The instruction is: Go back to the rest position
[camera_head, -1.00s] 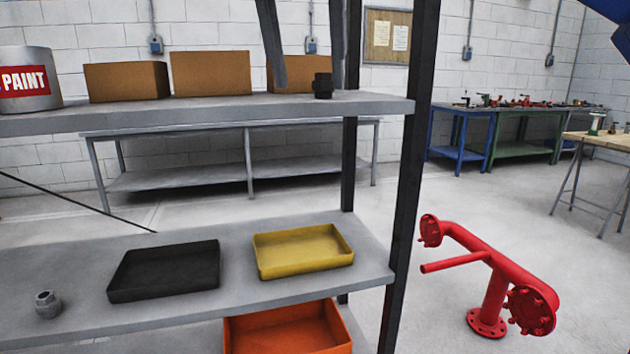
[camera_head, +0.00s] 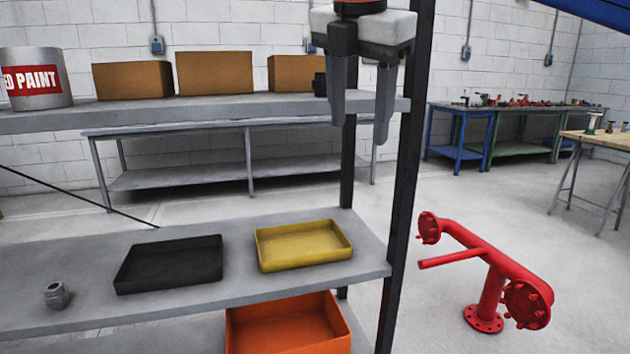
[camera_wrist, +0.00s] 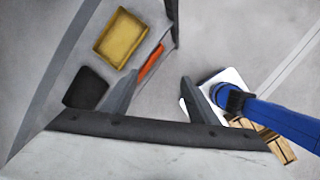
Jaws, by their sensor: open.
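My gripper (camera_head: 362,118) hangs at the top right of the head view, its two dark fingers pointing down and apart. It is open, and nothing shows between the fingers. It appears in front of the right end of the upper shelf (camera_head: 200,117). In the wrist view my gripper (camera_wrist: 160,92) shows two separated fingers with floor and shelf beyond them. A small dark fitting (camera_head: 319,84) on the upper shelf is partly hidden behind the gripper.
The lower shelf (camera_head: 90,252) holds a black tray (camera_head: 168,264), a yellow tray (camera_head: 303,246) and a grey fitting (camera_head: 57,295). An orange bin (camera_head: 285,325) sits below. A dark upright post (camera_head: 403,200) stands close to the gripper. Red pipework (camera_head: 490,265) stands right on open floor.

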